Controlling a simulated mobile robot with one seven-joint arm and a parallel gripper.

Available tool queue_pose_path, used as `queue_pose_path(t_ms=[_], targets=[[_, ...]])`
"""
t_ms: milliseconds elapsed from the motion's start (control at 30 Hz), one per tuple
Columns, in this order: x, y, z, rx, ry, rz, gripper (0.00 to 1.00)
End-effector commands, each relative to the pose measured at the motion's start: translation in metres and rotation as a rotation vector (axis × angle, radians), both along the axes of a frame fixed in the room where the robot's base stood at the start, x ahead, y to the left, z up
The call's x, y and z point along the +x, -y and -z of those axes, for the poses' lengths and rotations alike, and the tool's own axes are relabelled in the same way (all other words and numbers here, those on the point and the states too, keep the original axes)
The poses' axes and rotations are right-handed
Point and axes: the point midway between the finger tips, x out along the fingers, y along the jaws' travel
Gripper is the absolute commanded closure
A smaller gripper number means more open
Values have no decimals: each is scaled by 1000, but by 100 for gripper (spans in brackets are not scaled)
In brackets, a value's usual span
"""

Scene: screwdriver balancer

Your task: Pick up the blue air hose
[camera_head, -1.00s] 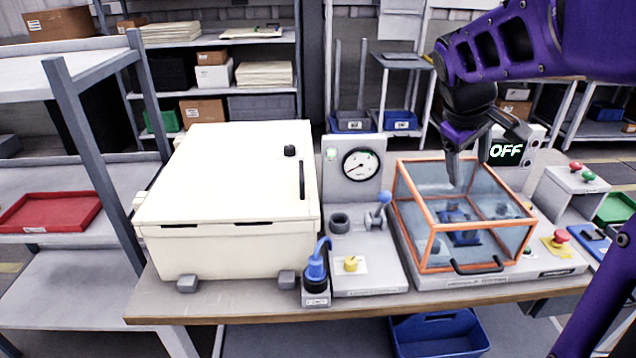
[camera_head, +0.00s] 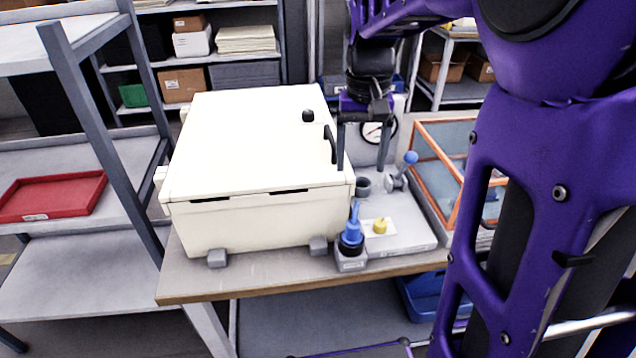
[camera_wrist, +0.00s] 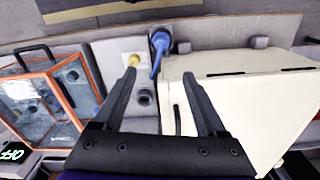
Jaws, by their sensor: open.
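The blue air hose (camera_head: 352,232) stands in a small grey holder (camera_head: 351,263) at the table's front edge, by the right front corner of the white box. In the wrist view the blue hose (camera_wrist: 159,50) shows at the top, beyond my fingertips. My gripper (camera_head: 366,150) points down above the gauge panel, behind the hose and higher than it. In the wrist view my gripper (camera_wrist: 160,75) has its two fingers wide apart, with nothing between them. The hose is not touched.
The large white box (camera_head: 255,150) stands left of the hose. A yellow knob (camera_head: 380,225) and a blue-topped lever (camera_head: 410,157) sit to its right on a grey base. An orange-framed clear case (camera_head: 440,165) stands farther right. A blue bin (camera_head: 425,297) is below.

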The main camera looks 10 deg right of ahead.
Motion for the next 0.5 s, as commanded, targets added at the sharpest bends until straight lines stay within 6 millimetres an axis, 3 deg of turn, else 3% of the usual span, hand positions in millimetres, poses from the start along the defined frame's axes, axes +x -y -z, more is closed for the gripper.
queue_pose_path(t_ms=[167, 500], targets=[[-1, -2, 14, 9, -7, 13, 26], [-2, -2, 88, 8, -10, 10, 26]])
